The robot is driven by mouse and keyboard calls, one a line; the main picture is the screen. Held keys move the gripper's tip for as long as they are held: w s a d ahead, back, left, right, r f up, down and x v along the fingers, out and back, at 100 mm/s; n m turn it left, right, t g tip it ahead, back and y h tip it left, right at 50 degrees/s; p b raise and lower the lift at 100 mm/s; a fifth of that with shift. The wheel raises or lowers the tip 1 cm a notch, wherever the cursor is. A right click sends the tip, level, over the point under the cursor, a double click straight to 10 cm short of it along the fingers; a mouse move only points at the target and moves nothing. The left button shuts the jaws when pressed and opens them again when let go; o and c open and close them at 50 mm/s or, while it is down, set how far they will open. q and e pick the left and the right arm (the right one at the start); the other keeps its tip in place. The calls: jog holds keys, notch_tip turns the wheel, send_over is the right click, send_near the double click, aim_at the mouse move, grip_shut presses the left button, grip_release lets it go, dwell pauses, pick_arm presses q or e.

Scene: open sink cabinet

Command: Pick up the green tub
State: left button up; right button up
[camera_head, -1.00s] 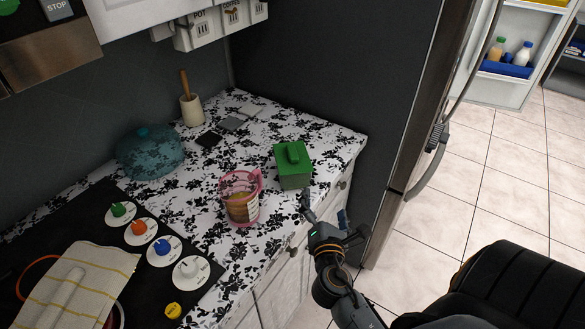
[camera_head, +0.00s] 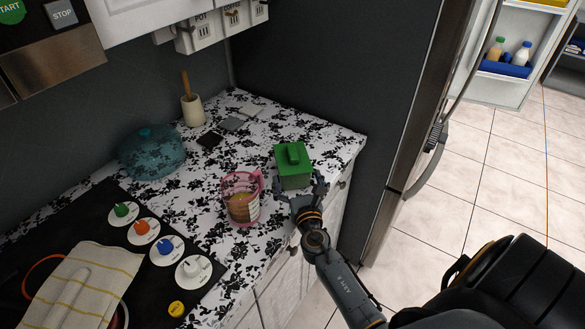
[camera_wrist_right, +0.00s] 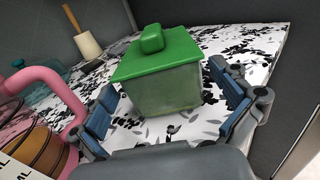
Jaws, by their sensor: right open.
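The green tub (camera_head: 292,166) stands upright on the patterned counter, near its front right part. It has a green lid with a raised handle. In the right wrist view the tub (camera_wrist_right: 165,85) shows a translucent body under the lid. My right gripper (camera_head: 301,186) is at the near side of the tub. In the right wrist view the open gripper (camera_wrist_right: 166,105) has one blue-padded finger to the left of the tub and one to the right, with gaps on both sides. My left gripper is not in view.
A pink measuring jug (camera_head: 241,198) stands close left of the tub; it shows near the left finger in the wrist view. A teal lidded pot (camera_head: 151,152) and a utensil crock (camera_head: 192,109) stand behind. The stove knobs (camera_head: 165,252) are front left. The fridge (camera_head: 418,110) is at right.

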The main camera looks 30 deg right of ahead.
aim_at(295, 164)
jog(key=x, duration=0.4)
jog(key=shift+w+d, duration=0.2)
jog(key=shift+w, duration=0.15)
jog(key=shift+s, duration=0.1)
jog(key=shift+c, duration=0.4)
jog(key=c, duration=1)
jog(key=shift+r, duration=0.2)
jog(key=shift+r+p, duration=0.85)
jog(key=shift+r, duration=0.3)
jog(key=shift+s+d+r+p, duration=0.85)
jog(key=shift+d+r+p, duration=0.35)
jog(key=shift+d+r, duration=0.75)
jog(key=shift+s+d+r+p, duration=0.85)
jog(key=shift+d+r+p, duration=0.5)
jog(key=shift+d, duration=1)
jog(key=shift+s+d+r+p, duration=0.85)
jog(key=shift+d+r+p, duration=0.2)
jog(key=shift+d+r, duration=1)
